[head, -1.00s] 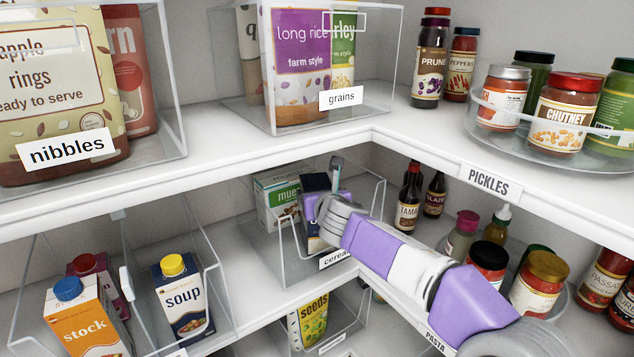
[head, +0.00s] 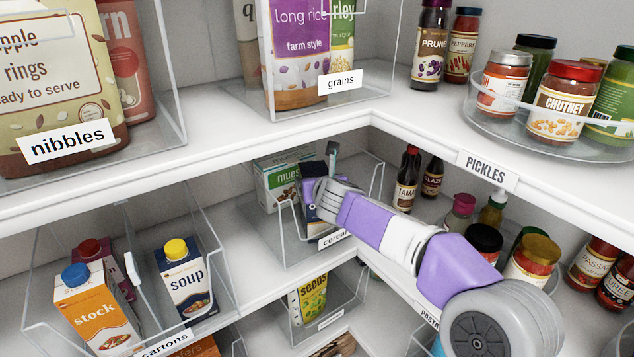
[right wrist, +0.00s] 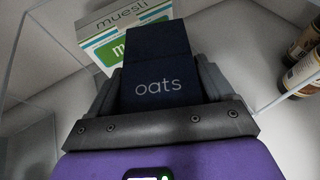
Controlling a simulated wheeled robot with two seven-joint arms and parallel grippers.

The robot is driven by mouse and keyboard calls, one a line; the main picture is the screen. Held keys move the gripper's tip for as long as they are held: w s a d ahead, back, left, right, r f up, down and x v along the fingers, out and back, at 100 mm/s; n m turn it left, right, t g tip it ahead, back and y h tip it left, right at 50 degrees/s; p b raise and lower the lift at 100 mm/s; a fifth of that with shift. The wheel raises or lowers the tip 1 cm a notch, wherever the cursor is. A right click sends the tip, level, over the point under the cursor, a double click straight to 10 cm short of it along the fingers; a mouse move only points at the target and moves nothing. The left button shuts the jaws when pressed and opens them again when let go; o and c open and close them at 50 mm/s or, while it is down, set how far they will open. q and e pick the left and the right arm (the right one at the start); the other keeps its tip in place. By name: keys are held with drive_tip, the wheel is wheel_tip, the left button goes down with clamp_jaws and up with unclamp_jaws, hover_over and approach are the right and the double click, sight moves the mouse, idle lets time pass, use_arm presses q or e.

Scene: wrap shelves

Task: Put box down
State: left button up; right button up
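A dark blue oats box (right wrist: 160,85) stands between the fingers of my right gripper (right wrist: 158,88) in the right wrist view, with a finger against each side. In the head view my right gripper (head: 318,192) reaches into the clear cereal bin (head: 290,248) on the middle shelf, and the oats box (head: 309,205) is partly hidden behind it. A white and green muesli box (head: 272,185) stands behind the oats box, also seen in the right wrist view (right wrist: 118,35). The oats box's bottom is hidden, so I cannot tell whether it touches the bin floor. My left gripper is not in view.
Clear bin walls surround the gripper. The upper shelf edge (head: 240,146) passes just above my right arm. Sauce bottles (head: 407,180) and jars (head: 533,260) stand right of the arm. A cartons bin (head: 218,322) is at the left; bare shelf lies between the bins.

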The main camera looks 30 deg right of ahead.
drive_tip(key=shift+o, duration=1.4)
drive_tip(key=shift+r, duration=0.25)
drive_tip(key=p+v, duration=0.1)
drive_tip(key=v, duration=1.1)
